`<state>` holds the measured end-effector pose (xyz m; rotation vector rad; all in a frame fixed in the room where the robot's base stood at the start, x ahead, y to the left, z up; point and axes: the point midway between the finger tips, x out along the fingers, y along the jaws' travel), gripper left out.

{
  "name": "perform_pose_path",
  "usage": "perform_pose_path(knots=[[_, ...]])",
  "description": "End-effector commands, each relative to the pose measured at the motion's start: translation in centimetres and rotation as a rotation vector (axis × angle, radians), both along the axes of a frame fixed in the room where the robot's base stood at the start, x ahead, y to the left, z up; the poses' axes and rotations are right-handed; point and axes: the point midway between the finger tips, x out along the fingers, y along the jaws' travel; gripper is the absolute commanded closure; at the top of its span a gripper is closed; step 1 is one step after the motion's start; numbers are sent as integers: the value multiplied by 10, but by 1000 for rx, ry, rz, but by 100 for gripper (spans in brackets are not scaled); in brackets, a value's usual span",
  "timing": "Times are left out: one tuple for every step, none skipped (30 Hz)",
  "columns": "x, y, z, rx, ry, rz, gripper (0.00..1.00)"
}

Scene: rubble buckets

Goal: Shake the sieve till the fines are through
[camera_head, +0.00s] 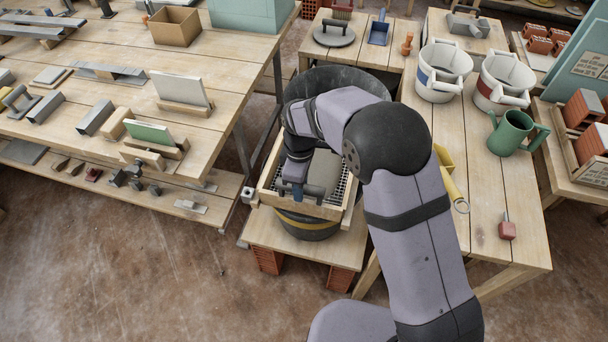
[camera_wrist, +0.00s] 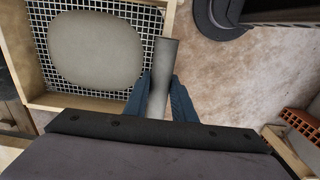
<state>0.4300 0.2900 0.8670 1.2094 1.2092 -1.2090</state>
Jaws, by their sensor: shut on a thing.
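The sieve is a square wooden frame (camera_head: 326,211) with a metal mesh floor, standing over a black bucket with a yellow band (camera_head: 312,231). A smooth grey-beige heap (camera_head: 323,172) covers the middle of the mesh, with bare mesh around it. In the wrist view the sieve frame (camera_wrist: 28,62) and the heap (camera_wrist: 98,48) fill the upper left. My gripper (camera_head: 297,194) is at the sieve's near side. Its blue fingers (camera_wrist: 160,98) are shut on a grey handle (camera_wrist: 164,68) beside the frame. The inside of the bucket is hidden.
The bucket stands on a low plank bench (camera_head: 262,232) on brick supports. A large black tub (camera_head: 350,78) is behind the sieve. A table of blocks and boards (camera_head: 60,80) is at left. White buckets (camera_head: 440,72) and a green jug (camera_head: 510,133) stand on the right bench.

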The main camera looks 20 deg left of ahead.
Motion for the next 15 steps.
perform_pose_path(knots=[[-8, 0, 1, -1, 2, 1, 96], [-12, 0, 1, -2, 2, 2, 96], [-15, 0, 1, -1, 2, 1, 96], [-17, 0, 1, -1, 1, 1, 96], [-19, 0, 1, -1, 1, 0, 96], [-20, 0, 0, 0, 1, -1, 96], [-21, 0, 0, 0, 1, -1, 96], [-21, 0, 0, 0, 1, -1, 96], [-21, 0, 0, 0, 0, -2, 96], [-21, 0, 0, 0, 0, -2, 96], [-20, 0, 0, 0, 0, -2, 96], [-18, 0, 0, 0, 0, -2, 96], [-15, 0, 0, 0, 0, -3, 96], [-12, 0, 1, 0, 0, -3, 96], [-8, 0, 1, 0, 0, -3, 96]])
